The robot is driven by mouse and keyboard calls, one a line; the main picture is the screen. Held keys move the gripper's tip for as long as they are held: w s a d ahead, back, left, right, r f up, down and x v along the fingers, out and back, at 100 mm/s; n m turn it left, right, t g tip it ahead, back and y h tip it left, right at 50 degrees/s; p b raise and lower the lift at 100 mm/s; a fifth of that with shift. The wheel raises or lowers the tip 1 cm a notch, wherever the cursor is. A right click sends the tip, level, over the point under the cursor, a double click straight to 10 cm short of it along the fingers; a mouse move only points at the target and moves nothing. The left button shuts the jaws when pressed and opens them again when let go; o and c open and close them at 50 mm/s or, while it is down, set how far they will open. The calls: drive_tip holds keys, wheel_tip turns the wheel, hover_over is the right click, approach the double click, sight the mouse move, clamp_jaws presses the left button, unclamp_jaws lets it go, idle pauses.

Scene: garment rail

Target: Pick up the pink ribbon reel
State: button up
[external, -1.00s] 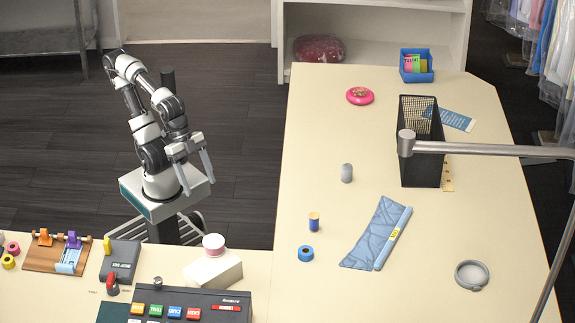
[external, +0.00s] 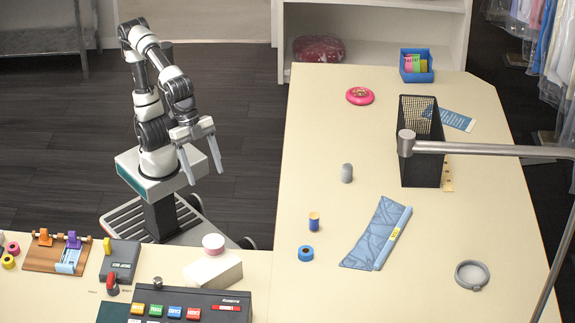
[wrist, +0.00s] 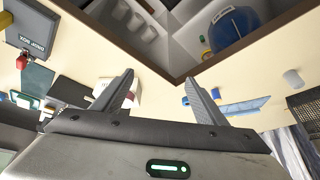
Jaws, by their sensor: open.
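A round white reel with a pink band (external: 213,244) stands on a white box (external: 214,271) at the back edge of the near counter. A small pink ring-like reel (external: 13,248) lies at the far left, beside a yellow one; I cannot tell which of the two the task names. My gripper (external: 205,178) is open and empty, in the air beyond the counter's back edge, above and behind the white box. In the wrist view my gripper (wrist: 163,84) shows spread fingers with nothing between them; the left finger partly covers a white box.
The near counter holds a dark cash register (external: 180,306), a drop box (external: 120,260) and a wooden ribbon stand (external: 40,257). The right table carries a blue tape roll (external: 306,253), a thread spool (external: 314,222), a grey cylinder (external: 347,173) and a black mesh basket (external: 421,165).

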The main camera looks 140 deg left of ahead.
drive_tip(key=w+d+r+m+p, duration=0.1)
drive_tip(key=w+d+r+p, duration=0.4)
drive_tip(key=w+r, duration=0.3)
drive_tip(key=g+p, duration=0.1)
drive_tip(key=p, duration=0.2)
approach(212, 240)
drive_tip(key=f, duration=0.1)
drive_tip(key=w, duration=0.1)
drive_tip(key=w+f+b, duration=0.1)
drive_tip(key=shift+a+f+m+h, duration=0.3)
drive_tip(key=shift+f+m, duration=0.05)
drive_tip(key=shift+m, duration=0.05)
drive_tip(key=shift+s+x, duration=0.15)
drive_tip(key=shift+x, duration=1.3)
drive_tip(key=shift+s+x, duration=0.2)
drive_tip(key=shift+x, duration=1.25)
drive_tip(key=shift+d+f, duration=0.1)
drive_tip(key=shift+d, duration=0.05)
drive_tip(key=c, duration=1.1)
wheel_tip(212, 240, up, 9)
drive_tip(key=w+d+f+p, duration=0.1)
drive_tip(key=w+d, duration=0.1)
drive_tip(key=w+d+f+p, duration=0.1)
drive_tip(key=w+d+f, duration=0.1)
drive_tip(key=shift+w+f, duration=0.1)
drive_tip(key=shift+f, duration=2.75)
